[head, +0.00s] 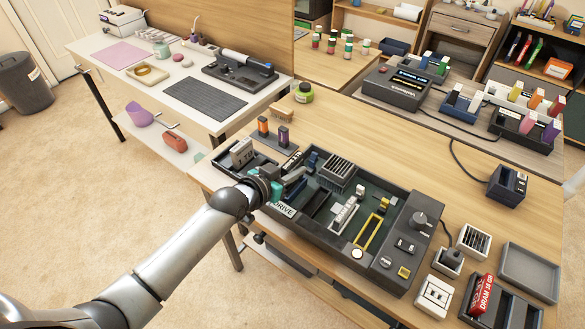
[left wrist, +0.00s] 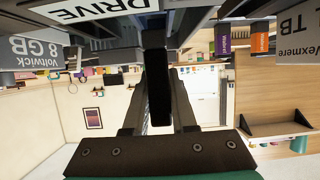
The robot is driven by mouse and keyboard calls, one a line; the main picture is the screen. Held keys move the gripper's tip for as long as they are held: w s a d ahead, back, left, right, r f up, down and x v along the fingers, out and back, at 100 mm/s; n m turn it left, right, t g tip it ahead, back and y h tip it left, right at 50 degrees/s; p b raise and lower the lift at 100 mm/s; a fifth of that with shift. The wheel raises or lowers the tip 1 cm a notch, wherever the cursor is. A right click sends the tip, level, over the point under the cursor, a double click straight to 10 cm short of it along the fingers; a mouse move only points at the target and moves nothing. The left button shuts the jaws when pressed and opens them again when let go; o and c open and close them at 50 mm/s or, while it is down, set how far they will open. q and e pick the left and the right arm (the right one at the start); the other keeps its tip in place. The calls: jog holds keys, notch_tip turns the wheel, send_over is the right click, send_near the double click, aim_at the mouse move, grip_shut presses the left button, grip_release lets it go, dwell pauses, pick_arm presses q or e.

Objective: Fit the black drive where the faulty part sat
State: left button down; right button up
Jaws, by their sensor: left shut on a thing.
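My left gripper (head: 284,183) is over the left part of the dark computer case (head: 395,285), beside its DRIVE label (head: 284,210). It is shut on a narrow black piece (left wrist: 156,88), seen edge-on between the fingers in the left wrist view; it looks like the black drive. In the head view the hand and arm partly hide it. A dark slot (head: 318,203) lies just right of the label. I cannot tell whether the drive touches the case. A grey 1 TB drive (head: 241,153) stands left of the case; it also shows in the left wrist view (left wrist: 296,50).
A dark finned block (head: 336,172), a pale module (head: 345,215) and a yellow frame (head: 370,232) are in the case. Orange and purple pieces (head: 273,133) stand behind. A red DRAM box (head: 483,295) and grey tray (head: 530,272) are at right. Bare table lies behind the case.

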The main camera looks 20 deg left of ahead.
pick_arm(q)
jog(key=shift+f+b, duration=1.1)
jog(key=shift+f, duration=0.5)
pick_arm(e)
jog(key=shift+f, duration=1.15)
pick_arm(q)
jog(key=c, duration=0.6)
grip_release()
jog(key=shift+c, duration=0.2)
pick_arm(e)
jog(key=shift+a, duration=0.1)
pick_arm(q)
jog(key=p+v, duration=0.1)
jog(key=v, duration=0.3)
jog(key=shift+p, duration=0.4)
jog(key=p+v, duration=0.3)
jog(key=v, duration=0.8)
pick_arm(e)
jog(key=r, duration=0.5)
jog(key=shift+s+a, duration=0.2)
pick_arm(q)
jog(key=shift+r, duration=0.1)
pick_arm(e)
jog(key=shift+d, duration=0.2)
